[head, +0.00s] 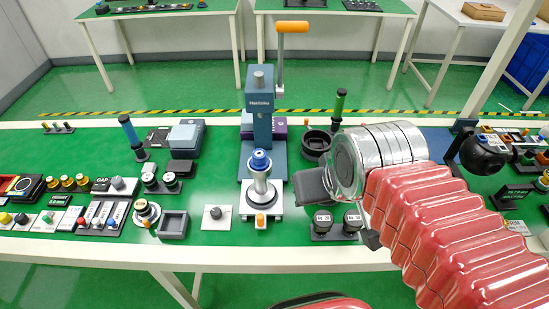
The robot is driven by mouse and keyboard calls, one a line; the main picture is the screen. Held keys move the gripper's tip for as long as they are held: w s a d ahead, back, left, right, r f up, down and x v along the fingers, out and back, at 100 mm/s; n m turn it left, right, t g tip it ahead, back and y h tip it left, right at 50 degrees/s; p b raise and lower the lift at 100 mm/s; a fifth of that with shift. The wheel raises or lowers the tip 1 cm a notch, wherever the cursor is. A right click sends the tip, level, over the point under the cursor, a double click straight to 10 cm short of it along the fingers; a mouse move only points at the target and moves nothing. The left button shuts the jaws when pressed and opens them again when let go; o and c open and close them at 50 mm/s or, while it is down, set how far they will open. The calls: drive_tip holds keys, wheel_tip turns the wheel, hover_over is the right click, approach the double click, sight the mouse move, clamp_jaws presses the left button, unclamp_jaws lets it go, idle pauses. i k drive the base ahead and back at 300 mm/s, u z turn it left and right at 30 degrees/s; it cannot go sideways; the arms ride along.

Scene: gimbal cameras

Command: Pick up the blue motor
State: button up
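I cannot tell for sure which thing is the blue motor. A blue-topped round part (261,161) stands upright on the silver holder under the press, near the middle of the table. Several small dark round parts stand left of it, one of them near the front edge (147,211). Two short black cylinders with white labels (322,222) stand right of the press. My gripper (314,187) is seen from behind and the side, just above and behind these cylinders. My silver wrist hides most of it, so its fingers and anything between them do not show clearly.
The blue-grey hand press (258,110), with an orange-handled lever, rises mid-table left of my gripper. A green-handled tool (339,106) and a black ring (316,143) stand behind it. A black sphere (485,155) is at right. Bare green table (225,155) lies left of the press.

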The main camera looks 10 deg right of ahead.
sight(262, 163)
drive_tip(key=z, duration=0.2)
drive_tip(key=k, duration=1.25)
drive_tip(key=u, duration=1.35)
drive_tip(key=i, duration=1)
drive_tip(key=u, duration=0.1)
